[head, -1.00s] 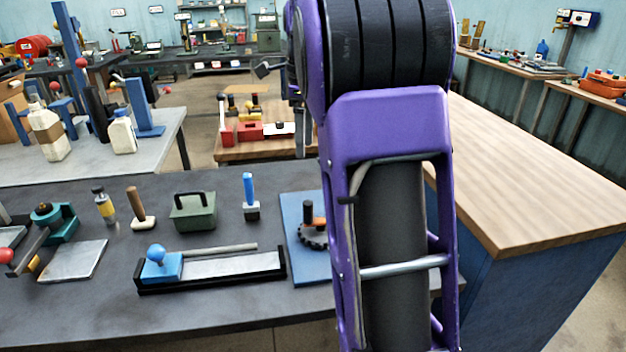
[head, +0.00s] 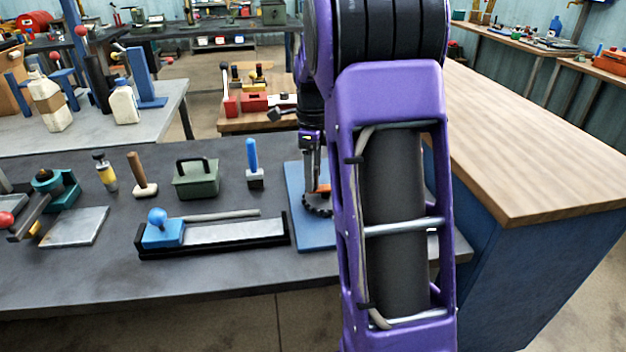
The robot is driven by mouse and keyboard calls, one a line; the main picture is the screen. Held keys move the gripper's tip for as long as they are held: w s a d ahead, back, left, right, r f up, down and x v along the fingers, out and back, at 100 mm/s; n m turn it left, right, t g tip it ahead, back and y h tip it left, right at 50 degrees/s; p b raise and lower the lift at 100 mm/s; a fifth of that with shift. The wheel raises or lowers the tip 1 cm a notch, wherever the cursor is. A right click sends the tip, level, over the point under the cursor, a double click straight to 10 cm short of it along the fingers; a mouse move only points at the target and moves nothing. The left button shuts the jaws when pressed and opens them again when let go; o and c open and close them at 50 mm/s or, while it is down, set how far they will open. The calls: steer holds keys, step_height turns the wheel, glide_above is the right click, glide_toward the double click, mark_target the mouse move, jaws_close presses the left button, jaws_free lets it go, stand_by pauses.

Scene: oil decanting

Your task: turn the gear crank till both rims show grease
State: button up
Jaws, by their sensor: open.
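The gear unit stands on a blue base plate (head: 303,233) at the right end of the dark bench, partly behind my arm. A dark toothed gear (head: 316,208) shows on it, with a bit of orange (head: 323,187) above. My gripper (head: 315,183) points down right over the gear, its fingers at the height of the crank handle. The jaws are open. The black upright handle is hidden by the fingers or lost against them, so I cannot tell whether it stands between them. The rims are too small and covered to show any grease.
A blue-knobbed slide (head: 163,236) on a long black tray lies left of the plate. A blue-handled tool (head: 253,160), a green box (head: 196,178) and a wood-handled stamp (head: 140,175) stand behind. A wooden counter (head: 530,150) is to the right.

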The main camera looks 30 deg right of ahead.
steer(key=shift+f, duration=0.55)
jaws_close()
